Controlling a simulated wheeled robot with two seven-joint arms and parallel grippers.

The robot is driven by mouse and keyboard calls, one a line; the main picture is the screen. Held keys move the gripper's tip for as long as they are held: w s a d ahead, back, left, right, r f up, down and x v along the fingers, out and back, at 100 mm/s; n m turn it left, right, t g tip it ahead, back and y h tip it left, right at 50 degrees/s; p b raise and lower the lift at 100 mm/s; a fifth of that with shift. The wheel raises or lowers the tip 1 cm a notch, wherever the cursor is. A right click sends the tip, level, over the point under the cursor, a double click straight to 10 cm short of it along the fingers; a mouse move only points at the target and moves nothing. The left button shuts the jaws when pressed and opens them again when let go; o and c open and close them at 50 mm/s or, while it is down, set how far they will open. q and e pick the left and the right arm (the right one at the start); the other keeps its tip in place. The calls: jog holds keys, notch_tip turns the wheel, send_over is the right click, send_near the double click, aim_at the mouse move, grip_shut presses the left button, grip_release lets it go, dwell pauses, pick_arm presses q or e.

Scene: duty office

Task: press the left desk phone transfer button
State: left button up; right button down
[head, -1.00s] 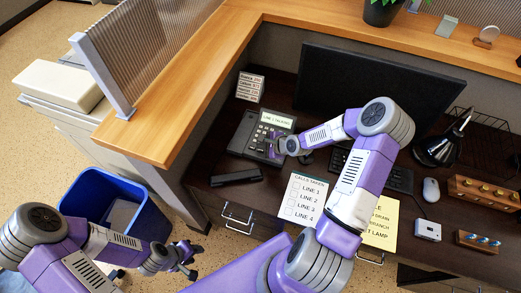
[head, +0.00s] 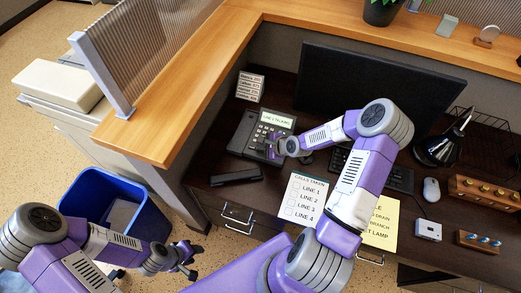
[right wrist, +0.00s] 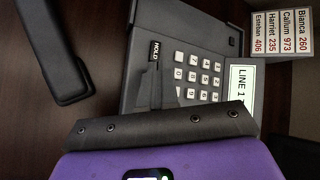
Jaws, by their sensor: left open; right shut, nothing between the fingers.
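The desk phone (head: 250,138) sits at the left of the desk, its lit screen (head: 275,120) reading a line 1 talking message. In the right wrist view, the phone (right wrist: 190,30) shows its number keys and a HOLD key (right wrist: 154,52); I cannot make out a transfer button, and my gripper covers part of the key area. My right gripper (head: 276,148) is shut and empty, over the phone's lower right part. I cannot tell whether its tips touch a key. My left gripper (head: 188,262) is open and empty, away from the phone, near the blue bin.
A dark oblong object (head: 237,177) lies in front of the phone, and an extension card (head: 250,87) stands behind it. A calls-taken sheet (head: 304,198), a keyboard (head: 400,179) and a monitor (head: 375,90) are to the right. The blue bin (head: 97,190) stands on the floor at left.

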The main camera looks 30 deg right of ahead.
aim_at(262, 152)
jog(key=shift+f, duration=0.4)
dwell(0.5)
jog(key=shift+r, duration=0.15)
jog(key=shift+r+p, duration=0.6)
jog(key=shift+r, duration=0.1)
notch_tip(262, 152, up, 5)
jog(key=p, duration=0.4)
jog(key=shift+p, duration=0.35)
dwell(3.2)
